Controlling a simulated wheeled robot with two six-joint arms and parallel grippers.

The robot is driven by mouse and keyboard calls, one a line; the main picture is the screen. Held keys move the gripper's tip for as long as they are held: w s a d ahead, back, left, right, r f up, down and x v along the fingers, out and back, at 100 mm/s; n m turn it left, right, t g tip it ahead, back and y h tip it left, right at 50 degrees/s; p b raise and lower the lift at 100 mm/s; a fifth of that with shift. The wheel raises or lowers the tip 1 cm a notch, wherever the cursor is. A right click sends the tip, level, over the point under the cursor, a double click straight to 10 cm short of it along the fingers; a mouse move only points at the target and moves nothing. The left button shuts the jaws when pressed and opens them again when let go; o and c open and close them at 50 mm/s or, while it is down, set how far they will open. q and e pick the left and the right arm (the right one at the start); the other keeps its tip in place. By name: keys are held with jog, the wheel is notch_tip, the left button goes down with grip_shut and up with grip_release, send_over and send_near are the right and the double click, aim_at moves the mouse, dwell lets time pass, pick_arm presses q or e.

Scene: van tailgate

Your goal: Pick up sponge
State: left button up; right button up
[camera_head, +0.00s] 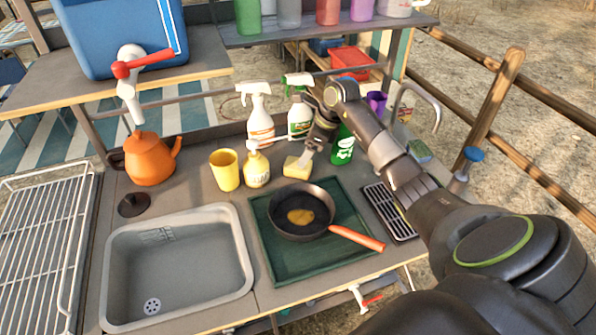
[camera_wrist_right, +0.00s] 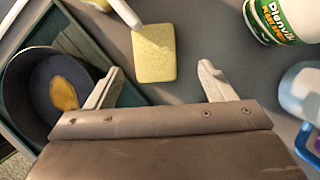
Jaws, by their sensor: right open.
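A yellow rectangular sponge (camera_head: 293,168) lies on the grey counter, between the yellow pump bottle and the green bottle. In the right wrist view the sponge (camera_wrist_right: 155,58) lies flat just beyond my fingertips, roughly between their lines. A white nozzle overlaps its upper left corner in that view. My right gripper (camera_wrist_right: 160,72) is open and empty, its two pale fingers spread wider than the sponge. In the head view my right gripper (camera_head: 308,154) hangs over the counter close to the sponge's right side. My left gripper is not in view.
A yellow pump bottle (camera_head: 256,170) and yellow cup (camera_head: 225,172) stand left of the sponge. White spray bottles (camera_head: 259,122) stand behind, a green bottle (camera_head: 343,146) right. A pan (camera_head: 283,222) on a green tray (camera_head: 285,268) lies in front. The sink (camera_head: 180,270) is empty.

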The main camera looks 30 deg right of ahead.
aim_at(298, 168)
jog(key=x, duration=0.1)
jog(key=b+x, duration=0.1)
jog(key=x, duration=0.1)
jog(key=b+x, duration=0.1)
jog(key=x, duration=0.1)
jog(key=shift+a, duration=0.35)
jog(key=shift+c, duration=0.3)
jog(key=c, duration=1)
